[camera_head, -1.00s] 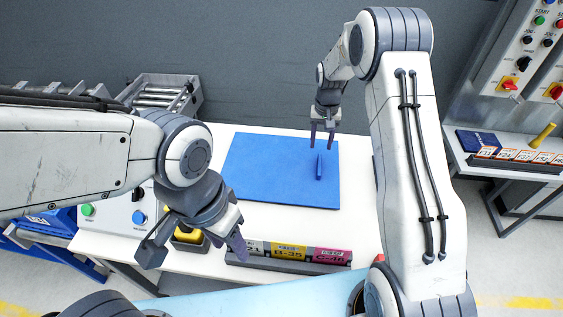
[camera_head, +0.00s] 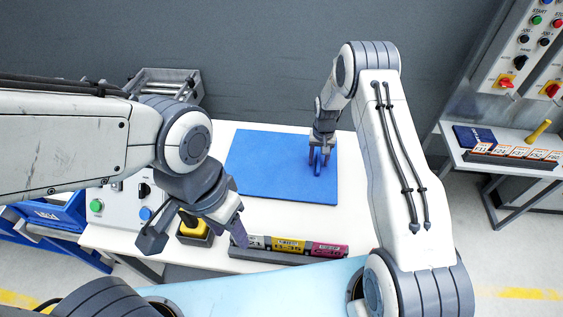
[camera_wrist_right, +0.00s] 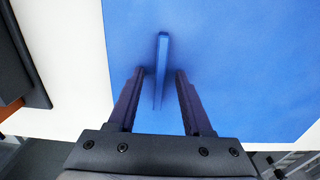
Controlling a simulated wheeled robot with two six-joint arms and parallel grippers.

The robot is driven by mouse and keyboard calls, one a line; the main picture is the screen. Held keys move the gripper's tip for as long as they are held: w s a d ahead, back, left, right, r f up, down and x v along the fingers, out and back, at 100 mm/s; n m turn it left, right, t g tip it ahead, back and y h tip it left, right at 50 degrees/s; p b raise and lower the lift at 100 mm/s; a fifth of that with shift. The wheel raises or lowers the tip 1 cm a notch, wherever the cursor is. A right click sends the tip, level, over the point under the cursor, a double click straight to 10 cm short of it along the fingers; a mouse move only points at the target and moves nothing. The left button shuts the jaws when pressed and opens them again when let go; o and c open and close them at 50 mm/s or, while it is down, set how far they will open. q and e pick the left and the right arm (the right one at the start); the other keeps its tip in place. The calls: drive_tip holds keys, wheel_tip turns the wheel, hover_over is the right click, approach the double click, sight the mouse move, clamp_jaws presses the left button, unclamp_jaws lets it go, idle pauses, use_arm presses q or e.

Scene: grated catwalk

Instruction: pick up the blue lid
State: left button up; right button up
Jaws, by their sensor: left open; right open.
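The blue lid (camera_head: 318,158) is a thin piece standing on edge on a blue mat (camera_head: 262,170) on the white table. It also shows in the right wrist view (camera_wrist_right: 162,50) as a narrow upright strip. My right gripper (camera_head: 319,164) is open over the lid. In the wrist view its two fingers (camera_wrist_right: 160,76) stand on either side of the lid, with gaps on both sides. The lid's near end lies between the fingers. My left gripper (camera_head: 195,240) is open and empty at the front left of the table, well away from the lid.
A rack of labelled blocks (camera_head: 288,248) lies along the table's front edge. A yellow-topped item (camera_head: 193,226) and a control box with buttons (camera_head: 117,205) are at the left, near my left gripper. The rest of the mat is clear.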

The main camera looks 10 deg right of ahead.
clamp_jaws()
drive_tip(key=shift+r, duration=0.1)
idle(1.2)
